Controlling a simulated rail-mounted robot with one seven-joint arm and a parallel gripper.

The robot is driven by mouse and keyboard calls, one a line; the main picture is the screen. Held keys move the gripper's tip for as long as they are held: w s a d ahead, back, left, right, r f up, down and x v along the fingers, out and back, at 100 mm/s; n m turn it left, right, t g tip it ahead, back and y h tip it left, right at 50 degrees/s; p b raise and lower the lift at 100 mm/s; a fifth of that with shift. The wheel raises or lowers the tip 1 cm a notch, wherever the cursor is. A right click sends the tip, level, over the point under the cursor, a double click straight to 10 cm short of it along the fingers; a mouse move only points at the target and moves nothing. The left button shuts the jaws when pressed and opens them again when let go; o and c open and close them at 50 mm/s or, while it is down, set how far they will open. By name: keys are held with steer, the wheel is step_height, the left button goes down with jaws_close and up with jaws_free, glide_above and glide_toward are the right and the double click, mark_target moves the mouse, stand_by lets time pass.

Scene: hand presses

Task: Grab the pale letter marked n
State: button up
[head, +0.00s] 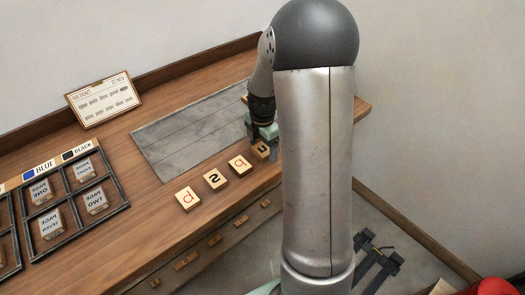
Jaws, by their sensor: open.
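A row of pale letter blocks lies along the front of the wooden bench. The rightmost block (260,152) is partly hidden by my arm; its dark mark looks like a u or a turned n, too small to be sure. My gripper (262,138) is just above or at this block, pointing down. Its fingertips are small and partly hidden, and I cannot tell whether they touch the block. To the left lie a block with a red q-like mark (240,165), one with a black S-like mark (215,180) and one with a red p-like mark (187,199).
A grey plate (180,135) lies bare on the bench (135,195) behind the blocks. At left is a dark divided tray (69,205) with pale lettered blocks. A ticket card (102,98) leans at the back. Small labels line the bench front.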

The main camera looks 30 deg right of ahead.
steer(key=shift+f, duration=0.35)
steer(key=c, duration=1.1)
steer(key=shift+o, duration=0.2)
steer(key=shift+r, duration=0.15)
